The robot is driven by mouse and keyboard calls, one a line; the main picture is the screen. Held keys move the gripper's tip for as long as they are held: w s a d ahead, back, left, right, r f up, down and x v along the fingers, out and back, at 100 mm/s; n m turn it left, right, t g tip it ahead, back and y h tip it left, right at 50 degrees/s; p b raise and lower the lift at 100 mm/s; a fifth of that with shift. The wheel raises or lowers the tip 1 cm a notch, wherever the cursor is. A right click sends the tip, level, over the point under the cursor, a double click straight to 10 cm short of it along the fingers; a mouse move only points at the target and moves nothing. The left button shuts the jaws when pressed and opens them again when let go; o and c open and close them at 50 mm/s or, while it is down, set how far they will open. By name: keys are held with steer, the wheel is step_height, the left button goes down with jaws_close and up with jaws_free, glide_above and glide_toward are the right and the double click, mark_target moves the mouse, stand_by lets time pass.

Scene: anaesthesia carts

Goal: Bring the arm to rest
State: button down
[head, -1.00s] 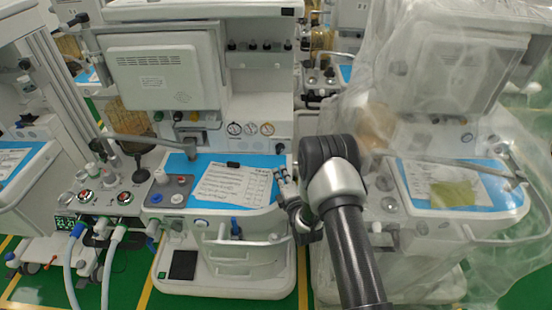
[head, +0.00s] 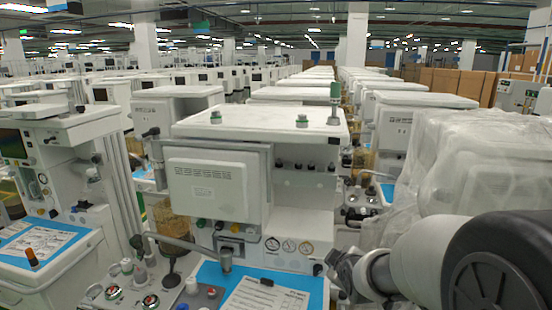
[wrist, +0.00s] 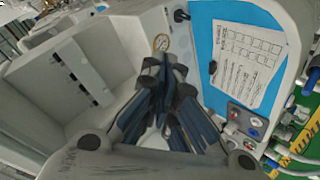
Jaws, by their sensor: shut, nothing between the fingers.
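My gripper (head: 345,270) is at the lower right of the head view, in front of the right side of the near anaesthesia cart (head: 215,182). In the wrist view its dark fingers (wrist: 164,66) come together with nothing held. My arm reaches in from the right edge of the head view, bent and raised. Below the gripper, the wrist view shows the cart's white body and its blue work surface (wrist: 215,95) with a printed sheet (wrist: 243,70) on it. I cannot tell the exact gap between the fingers and the cart.
A cart wrapped in clear plastic (head: 460,165) stands at the right, behind my arm. Another cart (head: 60,150) stands at the left. Long rows of carts fill the hall behind. Cardboard boxes (head: 455,85) stand at the far right. Hoses (wrist: 300,130) show at the wrist view's right.

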steer(key=s+r+m+g, duration=0.1)
steer(key=s+m+g, duration=0.1)
steer(key=s, duration=0.9)
steer(key=s+r+m+g, duration=0.2)
steer(key=s+m, duration=0.3)
steer(key=s, duration=0.7)
steer(key=s+a+r+m+g, duration=0.1)
steer(key=s+r+m+g, duration=0.1)
steer(key=s, duration=0.9)
steer(key=shift+s+m, duration=0.25)
steer(key=shift+m, duration=0.55)
steer(key=c, duration=2.3)
jaws_free()
steer(key=shift+w, duration=0.1)
